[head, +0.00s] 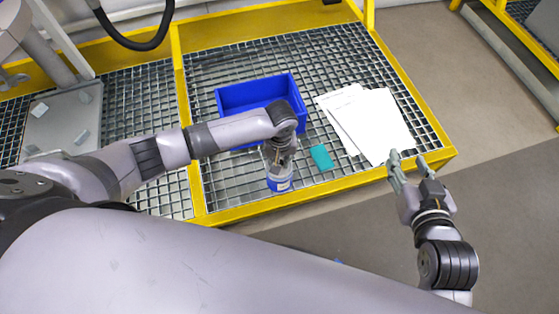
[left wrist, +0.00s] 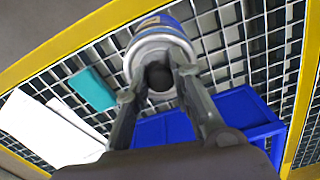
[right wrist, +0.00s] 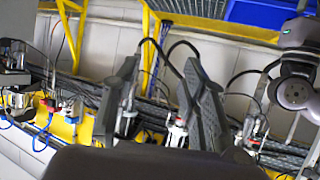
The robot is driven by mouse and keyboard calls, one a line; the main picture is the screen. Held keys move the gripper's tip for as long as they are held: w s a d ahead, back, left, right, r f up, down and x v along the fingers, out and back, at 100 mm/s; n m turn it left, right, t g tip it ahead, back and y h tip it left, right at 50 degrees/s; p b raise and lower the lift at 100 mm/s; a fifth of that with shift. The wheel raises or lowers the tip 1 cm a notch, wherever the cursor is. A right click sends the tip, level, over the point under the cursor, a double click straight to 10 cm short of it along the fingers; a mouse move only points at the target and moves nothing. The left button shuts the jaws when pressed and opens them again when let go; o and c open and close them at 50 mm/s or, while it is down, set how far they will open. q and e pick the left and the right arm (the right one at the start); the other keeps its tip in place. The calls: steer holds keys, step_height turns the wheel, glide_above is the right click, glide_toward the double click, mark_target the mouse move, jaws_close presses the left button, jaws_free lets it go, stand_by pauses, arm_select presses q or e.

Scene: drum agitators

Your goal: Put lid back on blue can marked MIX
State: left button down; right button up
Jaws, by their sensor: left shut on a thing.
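The blue can (head: 279,184) stands upright on the yellow-framed grating, near its front edge. It has a white and yellow label; I cannot read the marking. My left gripper (head: 281,158) is above the can, pointing down. In the left wrist view, its fingers close on the dark knob of a grey lid (left wrist: 160,50), at the top of the blue can (left wrist: 181,13). I cannot tell whether the lid is fully seated. My right gripper (head: 406,160) is open and empty, off the platform's front right corner; its two spread fingers show in the right wrist view (right wrist: 160,85).
A blue bin (head: 232,98) stands behind the can, partly hidden by my left arm. A teal pad (head: 321,157) lies right of the can, and white papers (head: 380,125) lie farther right. A yellow rim (head: 330,183) edges the grating (head: 222,195).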

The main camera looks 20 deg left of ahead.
steer(key=shift+s+d+f+g, duration=0.2)
steer(key=shift+s+f+g, duration=0.05)
steer(key=shift+f+g, duration=0.15)
steer(key=shift+s+d+f+g+h, duration=0.1)
steer(key=shift+s+f+g+h, duration=0.2)
steer(key=shift+s+f, duration=0.2)
arm_select(q)
steer(key=shift+p, duration=0.4)
arm_select(e)
steer(key=shift+s+d+f+g, duration=0.25)
steer(key=shift+s+f+g, duration=0.15)
steer(key=shift+f, duration=0.1)
steer(key=shift+s+f, duration=0.15)
steer(key=shift+f, duration=0.05)
steer(key=shift+s+d, duration=0.1)
steer(key=shift+s+f+g, duration=0.2)
steer(key=shift+f+g, duration=0.05)
steer(key=shift+g, duration=0.05)
steer(key=shift+d, duration=0.1)
stand_by(0.3)
arm_select(q)
steer(key=c, duration=1.3)
jaws_free()
steer(key=shift+c, duration=0.2)
